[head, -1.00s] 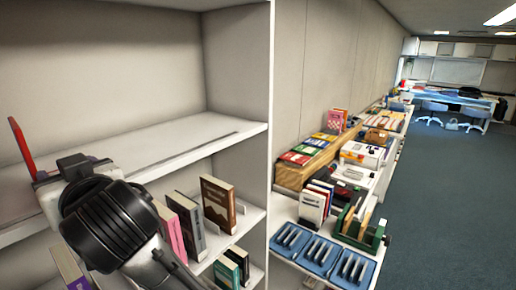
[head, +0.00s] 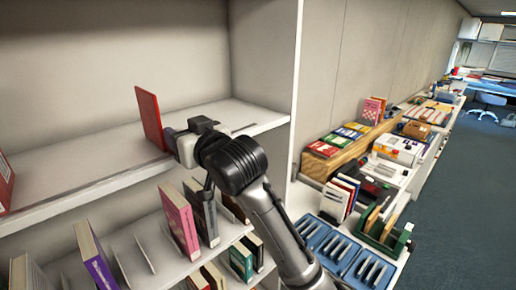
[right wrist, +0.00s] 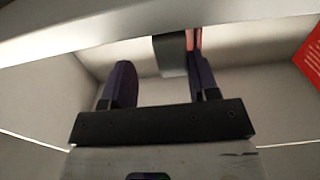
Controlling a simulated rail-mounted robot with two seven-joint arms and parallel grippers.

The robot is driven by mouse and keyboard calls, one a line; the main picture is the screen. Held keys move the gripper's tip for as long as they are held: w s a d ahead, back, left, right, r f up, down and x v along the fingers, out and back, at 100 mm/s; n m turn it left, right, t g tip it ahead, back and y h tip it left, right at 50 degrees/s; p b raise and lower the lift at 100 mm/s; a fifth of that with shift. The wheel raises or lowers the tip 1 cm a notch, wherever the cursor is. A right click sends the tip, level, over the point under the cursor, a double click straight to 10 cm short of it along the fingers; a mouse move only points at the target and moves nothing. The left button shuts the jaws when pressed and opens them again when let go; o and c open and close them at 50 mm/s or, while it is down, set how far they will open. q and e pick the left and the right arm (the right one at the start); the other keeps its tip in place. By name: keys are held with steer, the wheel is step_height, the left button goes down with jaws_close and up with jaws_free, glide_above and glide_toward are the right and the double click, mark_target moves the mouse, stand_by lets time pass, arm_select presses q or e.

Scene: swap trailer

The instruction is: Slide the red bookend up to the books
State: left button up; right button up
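The red bookend (head: 149,118) stands upright on the upper shelf. My right gripper (head: 178,142) is at its right side, at the shelf's front edge. In the right wrist view the fingers (right wrist: 160,85) are spread. A grey piece (right wrist: 170,55) shows between the fingertips, and a thin red strip (right wrist: 193,40), probably the bookend's edge, shows by one fingertip. I cannot tell whether they touch. A red book (head: 5,185) with pale lettering stands at the left edge of the head view, partly cut off. My left gripper is out of view.
The upper shelf (head: 85,185) is bare between the red book and the bookend, and bare on its right. The lower shelf holds a pink book (head: 180,220), a purple book (head: 95,258) and thin dividers. A side panel (head: 270,55) closes the shelf's right end.

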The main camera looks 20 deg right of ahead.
steer(key=b+v, duration=0.6)
steer(key=v, duration=0.7)
steer(key=shift+d, duration=0.3)
